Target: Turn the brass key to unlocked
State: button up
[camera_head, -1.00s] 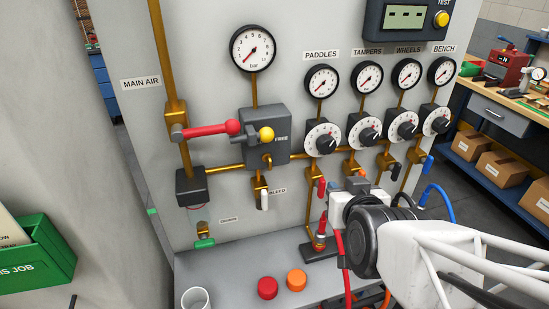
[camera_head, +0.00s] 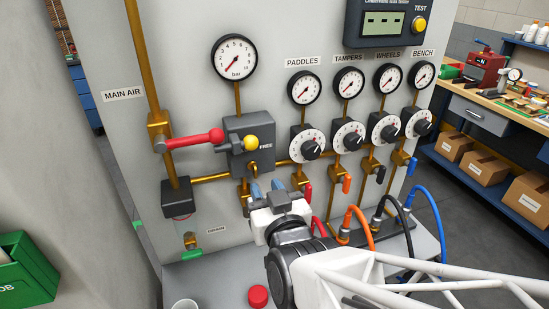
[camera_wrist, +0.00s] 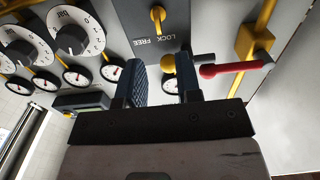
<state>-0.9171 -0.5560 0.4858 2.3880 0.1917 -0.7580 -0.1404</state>
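The small brass key (camera_head: 254,167) sits low on the grey lock box (camera_head: 250,126), below the yellow knob. In the wrist view the key (camera_wrist: 157,16) shows near the top edge, beside the words LOCK and FREE; its exact turn is hard to tell. My gripper (camera_head: 266,189) is just below the box in the head view, blue-padded fingers pointing up towards it. In the wrist view my gripper's fingers (camera_wrist: 163,76) are apart with nothing held between them; the key lies beyond their tips and looks untouched.
A red-handled lever (camera_head: 192,139) and a yellow knob (camera_head: 251,143) stick out close to the key. Dials (camera_head: 308,143) and gauges line the panel to the right. Coloured hoses (camera_head: 358,222) rise below them. A red button (camera_head: 258,296) stands on the ledge.

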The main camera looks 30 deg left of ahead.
aim_at(256, 170)
jog(key=shift+w+a, duration=0.1)
jog(key=shift+x, duration=3.75)
grip_shut()
